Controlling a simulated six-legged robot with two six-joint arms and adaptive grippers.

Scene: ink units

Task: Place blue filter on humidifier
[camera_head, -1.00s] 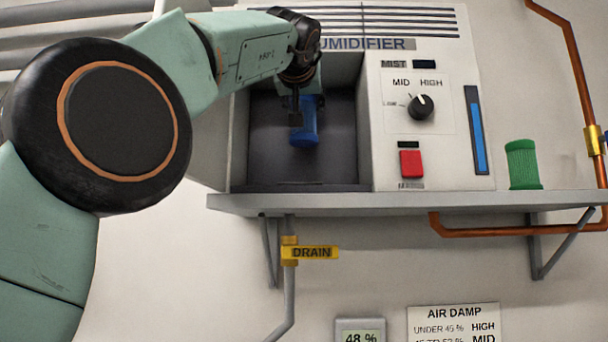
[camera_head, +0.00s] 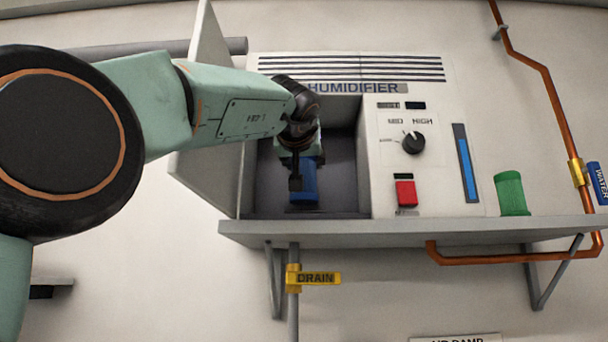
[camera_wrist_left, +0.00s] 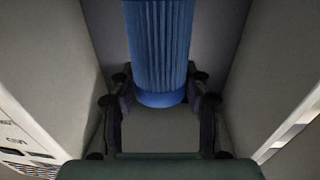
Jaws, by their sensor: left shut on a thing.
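The humidifier (camera_head: 420,75) is a white cabinet on a grey shelf, with an open dark compartment (camera_head: 345,165) on its left side. My left gripper (camera_head: 303,184) reaches into that compartment and is shut on the blue filter (camera_head: 306,194). The filter stands about upright, low in the compartment near its floor; whether it touches the floor is hard to tell. In the left wrist view the ribbed blue filter (camera_wrist_left: 158,45) sits between the two fingers (camera_wrist_left: 160,98), with compartment walls on both sides. My right gripper is not in view.
The compartment's door (camera_head: 205,185) stands open at the left. A green filter (camera_head: 511,193) stands on the shelf (camera_head: 390,232) at the right. The humidifier's front has a knob (camera_head: 413,143) and a red switch (camera_head: 405,193). Copper pipe (camera_head: 545,85) runs along the right wall.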

